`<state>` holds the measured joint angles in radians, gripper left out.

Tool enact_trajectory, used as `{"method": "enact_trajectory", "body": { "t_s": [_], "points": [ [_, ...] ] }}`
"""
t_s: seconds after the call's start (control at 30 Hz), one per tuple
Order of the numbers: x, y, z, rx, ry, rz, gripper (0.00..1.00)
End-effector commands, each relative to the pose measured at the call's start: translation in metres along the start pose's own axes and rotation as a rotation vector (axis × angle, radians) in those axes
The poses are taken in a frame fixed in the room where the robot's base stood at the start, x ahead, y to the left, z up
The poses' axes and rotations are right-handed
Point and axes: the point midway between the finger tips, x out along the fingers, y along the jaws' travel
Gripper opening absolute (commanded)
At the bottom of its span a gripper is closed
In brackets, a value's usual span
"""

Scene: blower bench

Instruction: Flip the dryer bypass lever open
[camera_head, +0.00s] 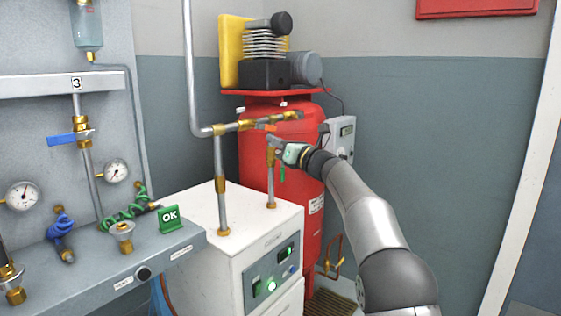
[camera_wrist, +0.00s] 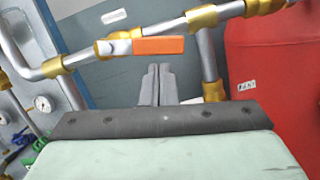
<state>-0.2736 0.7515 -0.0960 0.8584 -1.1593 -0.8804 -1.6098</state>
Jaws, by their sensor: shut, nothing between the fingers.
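The orange lever (camera_wrist: 158,45) sits on a brass valve in the slanting steel bypass pipe (camera_wrist: 80,58) in the wrist view. It points to the right from its pivot, roughly along the pipe. In the head view the lever (camera_head: 265,127) is a small orange patch above the white dryer (camera_head: 200,215). My gripper (camera_wrist: 157,68) is shut and empty, its two fingers together just below the lever in the picture. I cannot tell whether they touch it. In the head view my gripper (camera_head: 278,148) is beside the right riser pipe, its fingertips hard to make out.
A red compressor tank (camera_head: 265,150) stands close behind the pipes. Brass-jointed risers (camera_head: 220,190) rise from the dryer top. A bench panel (camera_head: 100,260) with gauges, a blue-handled valve (camera_head: 62,139) and a green OK sign (camera_head: 169,218) is at left. The floor side at right is open.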

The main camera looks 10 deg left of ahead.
Motion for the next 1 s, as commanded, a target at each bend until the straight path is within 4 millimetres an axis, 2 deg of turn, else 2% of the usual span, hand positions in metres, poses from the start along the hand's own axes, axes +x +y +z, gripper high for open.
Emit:
{"method": "enact_trajectory", "body": {
  "t_s": [0.03,0.23,0.27,0.3,0.6,0.8,1.0],
  "points": [
    [-0.003,-0.002,-0.012,0.0,0.0,-0.001,0.0],
    [-0.014,-0.005,-0.044,-0.004,-0.001,-0.004,0.0],
    [-0.02,-0.004,-0.033,-0.004,-0.002,-0.007,0.0],
    [-0.029,-0.004,-0.03,-0.002,-0.001,-0.008,0.0],
    [-0.09,-0.002,-0.03,-0.001,-0.001,-0.008,0.0],
    [-0.108,-0.002,-0.031,-0.002,-0.001,-0.005,0.0],
    [-0.111,-0.002,-0.031,-0.003,-0.001,-0.004,0.0]
  ]
}}
